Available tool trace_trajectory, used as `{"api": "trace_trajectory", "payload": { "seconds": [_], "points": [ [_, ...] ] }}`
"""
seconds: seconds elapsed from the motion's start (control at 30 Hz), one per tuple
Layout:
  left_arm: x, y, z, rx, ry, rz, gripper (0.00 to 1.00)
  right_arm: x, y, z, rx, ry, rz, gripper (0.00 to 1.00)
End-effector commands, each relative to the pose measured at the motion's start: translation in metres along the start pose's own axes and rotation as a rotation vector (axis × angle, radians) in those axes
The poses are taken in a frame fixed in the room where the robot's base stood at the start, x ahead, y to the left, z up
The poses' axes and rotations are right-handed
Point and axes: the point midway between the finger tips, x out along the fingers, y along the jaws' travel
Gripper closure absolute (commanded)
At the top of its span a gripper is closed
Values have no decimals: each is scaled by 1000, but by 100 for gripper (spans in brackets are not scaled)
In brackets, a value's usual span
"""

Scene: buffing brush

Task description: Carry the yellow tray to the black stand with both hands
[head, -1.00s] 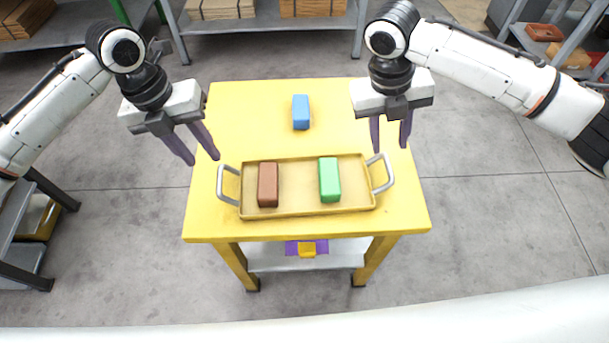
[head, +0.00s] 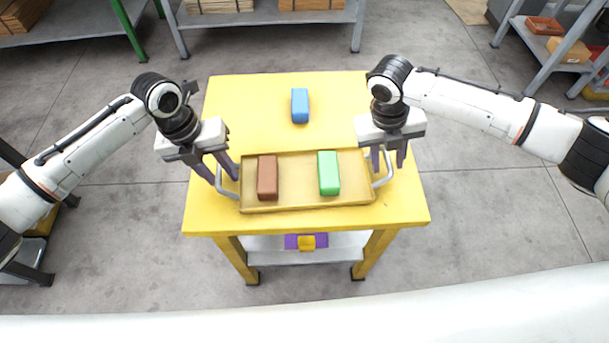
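The yellow tray (head: 300,206) lies on the yellow table with a grey handle at each end. A brown block (head: 267,178) and a green block (head: 329,173) stand in it. My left gripper (head: 226,178) is at the left handle (head: 222,184), its fingers apart, with the handle near or between the tips. My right gripper (head: 388,163) is at the right handle (head: 386,177), its fingers apart, partly covering the handle's upper part. Neither gripper is visibly closed on a handle. I see no black stand that I can identify.
A blue block (head: 300,105) stands on the yellow table (head: 250,100) behind the tray. A purple and yellow item (head: 306,242) lies on the lower shelf. Grey shelves (head: 270,18) with cartons stand at the back. Grey floor is open on the right.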

Motion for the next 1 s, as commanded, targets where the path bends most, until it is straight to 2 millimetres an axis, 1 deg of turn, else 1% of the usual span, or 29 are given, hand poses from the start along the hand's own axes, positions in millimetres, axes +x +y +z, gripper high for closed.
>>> {"api": "trace_trajectory", "payload": {
  "seconds": [0.23,0.27,0.3,0.43,0.83,1.0],
  "points": [
    [1,0,0,0,0,0,67,1,0,0,-1,-1,0,67],
    [1,0,0,0,0,0,71,1,0,0,-1,-1,0,71],
    [1,0,0,0,0,0,78,0,0,0,-1,-1,0,78],
    [0,0,0,0,0,0,100,0,0,0,-1,-1,0,100],
    [-2,-1,1,0,-2,-1,100,-2,0,1,0,-3,0,100],
    [-10,-2,1,0,-2,-1,100,-10,-2,1,0,-3,0,100]
  ]
}}
